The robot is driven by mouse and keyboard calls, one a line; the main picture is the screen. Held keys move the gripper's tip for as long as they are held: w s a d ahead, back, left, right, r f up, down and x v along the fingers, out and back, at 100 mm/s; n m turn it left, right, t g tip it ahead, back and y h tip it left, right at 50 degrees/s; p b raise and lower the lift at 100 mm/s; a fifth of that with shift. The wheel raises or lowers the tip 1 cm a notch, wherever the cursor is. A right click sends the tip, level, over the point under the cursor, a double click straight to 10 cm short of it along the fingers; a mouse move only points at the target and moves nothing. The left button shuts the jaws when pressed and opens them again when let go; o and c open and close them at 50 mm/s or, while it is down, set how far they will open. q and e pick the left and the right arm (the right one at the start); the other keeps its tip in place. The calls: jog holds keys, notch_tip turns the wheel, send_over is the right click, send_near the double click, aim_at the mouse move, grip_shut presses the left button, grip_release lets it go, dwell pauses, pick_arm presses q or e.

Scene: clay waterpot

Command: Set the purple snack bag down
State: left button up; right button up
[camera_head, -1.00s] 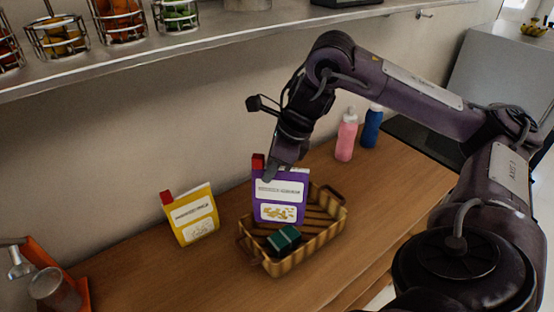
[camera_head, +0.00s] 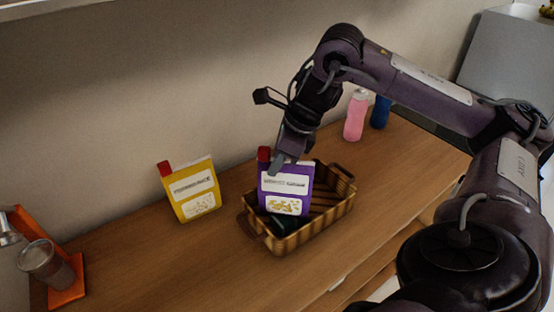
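The purple snack bag (camera_head: 286,186) is upright, with white label patches and a red corner at its top left. My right gripper (camera_head: 279,164) reaches down to its top edge and appears shut on it. The bag is at the woven basket (camera_head: 322,219), over its left part. I cannot tell whether its bottom touches the basket floor. A dark green box (camera_head: 283,224) in the basket is mostly hidden behind or under the bag. My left gripper is out of view.
A yellow snack bag (camera_head: 192,191) stands on the wooden counter (camera_head: 190,265) left of the basket. A pink bottle (camera_head: 355,117) and a blue bottle (camera_head: 380,112) stand behind to the right. An orange holder with a glass (camera_head: 48,264) is at the far left.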

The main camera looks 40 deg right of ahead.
jog(key=o, duration=0.3)
jog(key=shift+r, duration=0.15)
jog(key=p+v, duration=0.7)
jog(key=v, duration=0.3)
jog(key=shift+s+r, duration=0.1)
jog(key=shift+r, duration=0.2)
jog(key=shift+p+v, duration=0.4)
jog(key=shift+v, duration=0.35)
jog(key=shift+d+f, duration=0.1)
